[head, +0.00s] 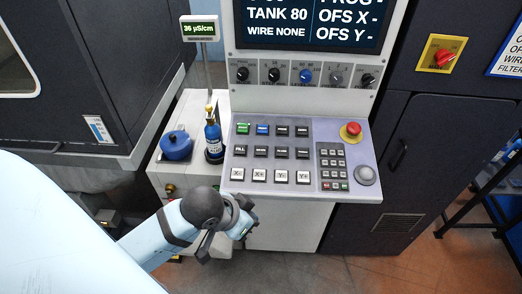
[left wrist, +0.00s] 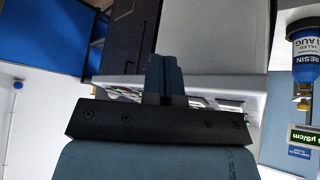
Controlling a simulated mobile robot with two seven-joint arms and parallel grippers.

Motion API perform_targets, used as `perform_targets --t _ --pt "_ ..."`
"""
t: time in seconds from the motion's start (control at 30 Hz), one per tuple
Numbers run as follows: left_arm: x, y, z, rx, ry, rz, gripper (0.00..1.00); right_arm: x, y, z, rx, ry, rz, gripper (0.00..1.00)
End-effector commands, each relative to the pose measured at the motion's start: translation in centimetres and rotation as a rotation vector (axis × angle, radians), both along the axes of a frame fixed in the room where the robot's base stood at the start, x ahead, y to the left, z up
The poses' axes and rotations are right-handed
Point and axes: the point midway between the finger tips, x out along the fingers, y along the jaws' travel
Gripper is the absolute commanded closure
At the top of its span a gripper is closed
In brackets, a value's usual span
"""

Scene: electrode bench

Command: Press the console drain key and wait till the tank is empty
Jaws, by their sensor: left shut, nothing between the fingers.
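The console panel (head: 308,183) slopes below the screen (head: 306,22), which reads TANK 80 and WIRE NONE. Its keys include a lit green key (head: 243,128), a blue key (head: 262,129) and a key that seems to read FILL (head: 240,151). The dark key (head: 261,152) to its right has a label too small to read, so I cannot tell which key is drain. My left gripper (head: 250,217) is shut and empty, below the panel's front-left edge and apart from the keys. Its closed fingers (left wrist: 164,76) show in the left wrist view before the console. My right gripper is out of view.
A resin bottle (head: 213,138) and a blue round lidded item (head: 176,146) stand left of the panel. A meter (head: 199,28) on a pole reads 36 µS/cm. A red emergency button (head: 351,131) is at the panel's right. Open floor (head: 290,263) lies in front.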

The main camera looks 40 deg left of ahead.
Motion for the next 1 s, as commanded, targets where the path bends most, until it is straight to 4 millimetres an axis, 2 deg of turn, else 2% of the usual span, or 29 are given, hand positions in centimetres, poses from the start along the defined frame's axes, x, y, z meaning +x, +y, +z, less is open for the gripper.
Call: perform_targets --t 0.33,0.47,0.6,0.8,1.0 --pt "7.2 -0.6 5.4 -0.136 -0.133 -0.115 1.00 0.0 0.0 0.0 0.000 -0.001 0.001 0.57" --pt "10.3 0.8 8.4 -0.209 -0.147 -0.119 1.00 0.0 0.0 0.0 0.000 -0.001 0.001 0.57" --pt "12.9 3.5 11.6 -0.280 -0.135 -0.068 1.00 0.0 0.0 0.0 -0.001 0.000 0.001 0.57" --pt "14.8 6.8 14.9 -0.355 -0.120 0.020 1.00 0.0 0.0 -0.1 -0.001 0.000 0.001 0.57" --pt "15.2 7.7 15.9 -0.379 -0.115 0.051 1.00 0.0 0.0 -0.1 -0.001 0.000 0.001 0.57"
